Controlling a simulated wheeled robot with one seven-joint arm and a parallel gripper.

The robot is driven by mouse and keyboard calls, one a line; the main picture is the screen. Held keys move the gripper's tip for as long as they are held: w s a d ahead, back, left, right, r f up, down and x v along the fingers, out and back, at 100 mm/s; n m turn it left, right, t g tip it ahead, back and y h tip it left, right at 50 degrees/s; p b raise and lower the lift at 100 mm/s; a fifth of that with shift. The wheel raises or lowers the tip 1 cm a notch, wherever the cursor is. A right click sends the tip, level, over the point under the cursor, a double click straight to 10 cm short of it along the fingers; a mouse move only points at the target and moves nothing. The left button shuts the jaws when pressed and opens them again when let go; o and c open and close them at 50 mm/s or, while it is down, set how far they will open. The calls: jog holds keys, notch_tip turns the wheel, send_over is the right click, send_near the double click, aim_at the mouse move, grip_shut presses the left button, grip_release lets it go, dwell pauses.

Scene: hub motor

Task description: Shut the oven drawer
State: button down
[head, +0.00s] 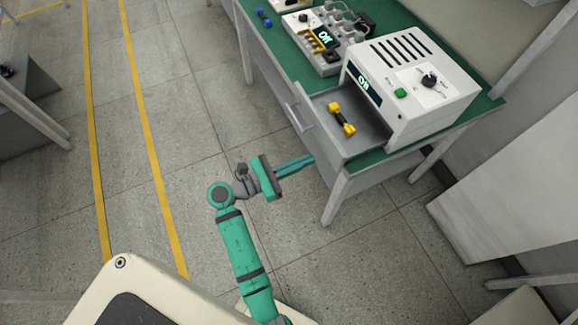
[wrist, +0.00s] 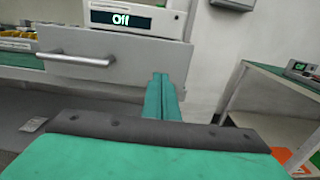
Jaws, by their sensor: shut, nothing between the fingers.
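The oven (head: 412,84) is a white box with vent slots on the green-topped bench. Its grey drawer (head: 365,137) is pulled out toward me. A yellow and black part (head: 341,119) lies in the drawer. My gripper (head: 311,160) is shut and empty, beside and below the drawer front in the head view. In the wrist view my gripper (wrist: 161,78) overlaps the right end of the drawer front; I cannot tell whether they touch.
The bench (head: 335,205) has a leg close to my gripper. A device with yellow parts (head: 325,40) and a blue part (head: 264,17) sit on the bench top. A grey panel (head: 510,190) stands at the right.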

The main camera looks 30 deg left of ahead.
aim_at(329, 151)
jog(key=shift+x, duration=2.5)
jog(key=shift+w, duration=0.1)
